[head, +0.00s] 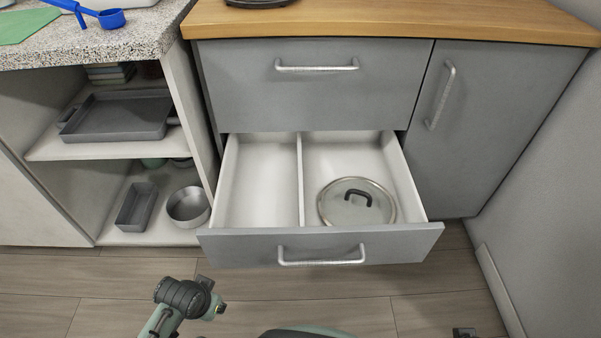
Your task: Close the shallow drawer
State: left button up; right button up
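The open drawer is the lower one of a grey cabinet, and its grey front (390,241) with a silver bar handle (321,260) stands well out over the floor. Its white inside has a divider (300,180). A glass pot lid (340,206) with a black handle lies in the right compartment, and the left compartment is empty. The upper drawer (240,88) is shut. Part of my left arm shows at the bottom, in front of and below the drawer front, apart from it. I cannot make out fingertips of either gripper.
A grey cabinet door (490,130) is shut at the right, beside a grey wall. Open shelves at the left hold a grey tray (118,113), a loaf tin (137,206) and a metal pot (187,206).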

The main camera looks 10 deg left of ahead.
aim_at(254, 223)
jog(key=k+j+z, duration=0.15)
jog(key=z, duration=0.2)
jog(key=k+z, duration=0.35)
